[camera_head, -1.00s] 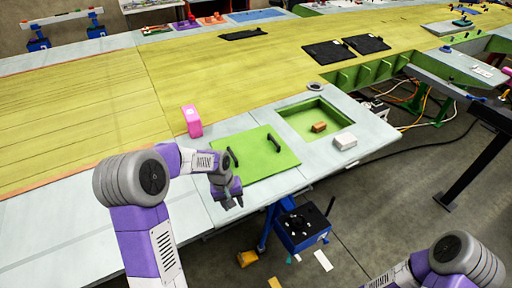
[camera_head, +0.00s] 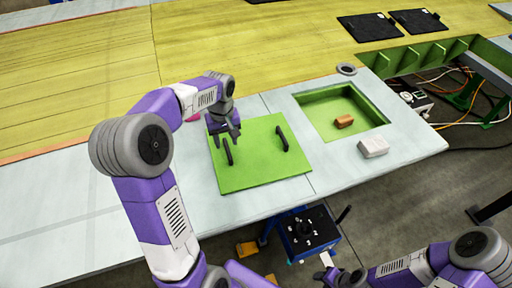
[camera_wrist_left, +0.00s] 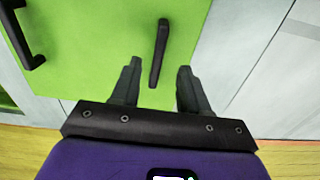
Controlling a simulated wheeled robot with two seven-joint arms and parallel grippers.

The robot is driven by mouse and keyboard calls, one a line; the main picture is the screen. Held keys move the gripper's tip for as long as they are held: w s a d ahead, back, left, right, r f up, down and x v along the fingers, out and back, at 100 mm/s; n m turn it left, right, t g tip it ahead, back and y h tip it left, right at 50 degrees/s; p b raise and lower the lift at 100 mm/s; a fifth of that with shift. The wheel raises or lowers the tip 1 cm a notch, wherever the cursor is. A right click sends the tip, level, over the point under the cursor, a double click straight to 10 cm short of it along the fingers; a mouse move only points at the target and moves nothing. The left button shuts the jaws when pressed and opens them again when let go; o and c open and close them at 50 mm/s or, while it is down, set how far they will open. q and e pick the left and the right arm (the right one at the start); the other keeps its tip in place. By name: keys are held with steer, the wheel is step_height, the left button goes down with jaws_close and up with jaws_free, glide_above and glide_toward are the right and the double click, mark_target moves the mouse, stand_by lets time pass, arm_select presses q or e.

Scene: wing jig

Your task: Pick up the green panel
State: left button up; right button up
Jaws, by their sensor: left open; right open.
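The green panel (camera_head: 258,172) lies flat on the pale table section, with two black handles standing up from it. My left gripper (camera_head: 226,138) is open and empty at the panel's left handle (camera_head: 228,152). In the left wrist view that handle (camera_wrist_left: 160,45) shows between the two open fingertips (camera_wrist_left: 159,66); I cannot tell how far above it they are. The panel also fills much of that view (camera_wrist_left: 100,55), and its other handle (camera_wrist_left: 22,35) is at the upper left. My right gripper (camera_head: 340,277) is open, low at the bottom edge, away from the panel.
Right of the panel is a green recessed pocket (camera_head: 315,111) with an orange-brown block (camera_head: 344,121) in it. A white block (camera_head: 373,147) lies beside the pocket. A pink object (camera_head: 188,116) is mostly hidden behind my left arm. A blue-and-black stand (camera_head: 306,232) is below the table's front edge.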

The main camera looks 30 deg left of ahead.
mark_target(228, 148)
arm_select(q)
steer(key=f, duration=0.4)
steer(key=shift+w+a, duration=0.25)
steer(key=shift+w, duration=0.15)
steer(key=shift+s+f, duration=0.15)
jaws_close()
